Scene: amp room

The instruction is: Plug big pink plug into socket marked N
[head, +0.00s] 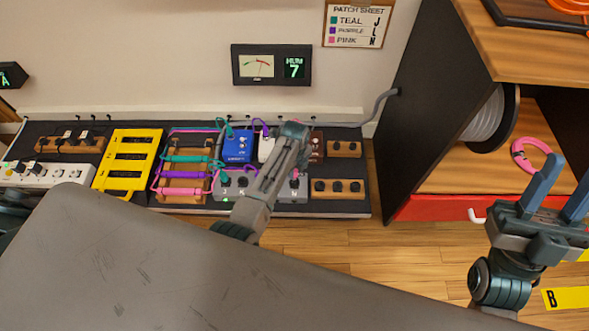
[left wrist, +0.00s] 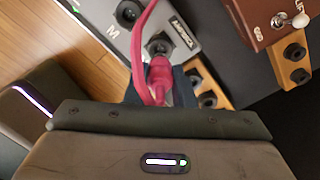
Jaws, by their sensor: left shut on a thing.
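My left gripper (left wrist: 172,88) is shut on the big pink plug (left wrist: 160,78), whose cable runs up past it. The plug's front end is at a dark round socket (left wrist: 158,47) on the grey box (left wrist: 205,60); I cannot tell whether it is inserted. No letter is readable at this socket; a letter M shows beside another socket (left wrist: 128,13). In the head view the grey box (head: 262,186) is partly behind my left arm, which hides much of the left gripper. My right gripper (head: 556,176) is open and empty at the right.
A blue pedal (head: 238,147) and brown socket blocks (head: 338,188) surround the grey box. A yellow rack (head: 127,162) and a bracket with teal, purple and pink cables (head: 185,182) stand left. The patch sheet (head: 357,24) pairs pink with N. A wooden cabinet (head: 463,88) stands right.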

